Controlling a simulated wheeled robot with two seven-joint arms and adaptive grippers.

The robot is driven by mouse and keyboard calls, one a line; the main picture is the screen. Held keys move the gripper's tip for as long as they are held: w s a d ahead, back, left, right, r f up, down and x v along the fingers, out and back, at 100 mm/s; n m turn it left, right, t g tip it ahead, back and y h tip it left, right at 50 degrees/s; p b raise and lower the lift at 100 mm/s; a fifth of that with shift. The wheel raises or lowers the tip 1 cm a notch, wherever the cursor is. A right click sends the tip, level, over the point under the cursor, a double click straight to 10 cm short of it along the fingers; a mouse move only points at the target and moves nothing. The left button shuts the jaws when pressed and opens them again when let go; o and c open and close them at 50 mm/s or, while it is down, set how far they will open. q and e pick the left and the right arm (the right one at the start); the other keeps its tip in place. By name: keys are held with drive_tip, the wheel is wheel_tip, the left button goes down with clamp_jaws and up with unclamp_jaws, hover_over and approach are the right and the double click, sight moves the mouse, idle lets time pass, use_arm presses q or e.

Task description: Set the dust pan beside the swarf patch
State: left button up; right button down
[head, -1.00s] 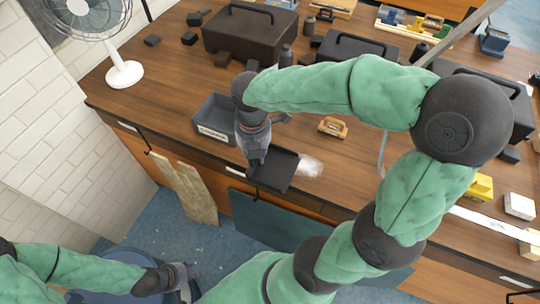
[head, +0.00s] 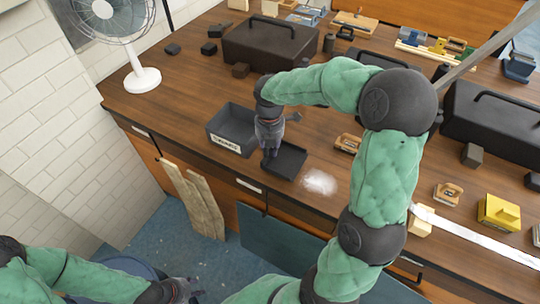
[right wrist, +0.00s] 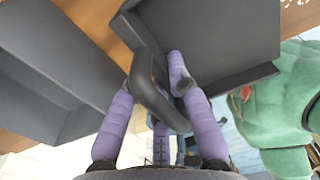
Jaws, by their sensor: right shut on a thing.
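The dust pan (head: 287,161) is a dark grey, shallow tray in the head view. It is just left of and slightly behind the swarf patch (head: 320,181), a pale powdery spot on the bench. A narrow strip of wood shows between them. My right gripper (head: 270,152) is shut on the pan's handle. In the right wrist view, its purple fingers close around the loop handle (right wrist: 146,80), with the pan (right wrist: 225,35) beyond. I cannot tell whether the pan touches the bench. My left gripper (head: 190,290) is low at the bottom left, away from the bench; its jaws are unclear.
A grey labelled bin (head: 230,130) stands close left of the pan; it also shows in the right wrist view (right wrist: 45,70). A small wooden-handled tool (head: 348,143) lies behind the patch. Dark toolboxes (head: 270,42) stand farther back. The bench's front edge is near.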

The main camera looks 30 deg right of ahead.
drive_tip(key=shift+w+d+f, duration=0.2)
drive_tip(key=shift+w+f, duration=0.05)
drive_tip(key=shift+f, duration=0.15)
wheel_tip(320, 180, down, 3)
drive_tip(key=shift+f+b, duration=0.1)
drive_tip(key=shift+b, duration=0.85)
drive_tip(key=c, duration=1.2)
unclamp_jaws()
wheel_tip(320, 180, up, 12)
drive_tip(key=p, duration=0.4)
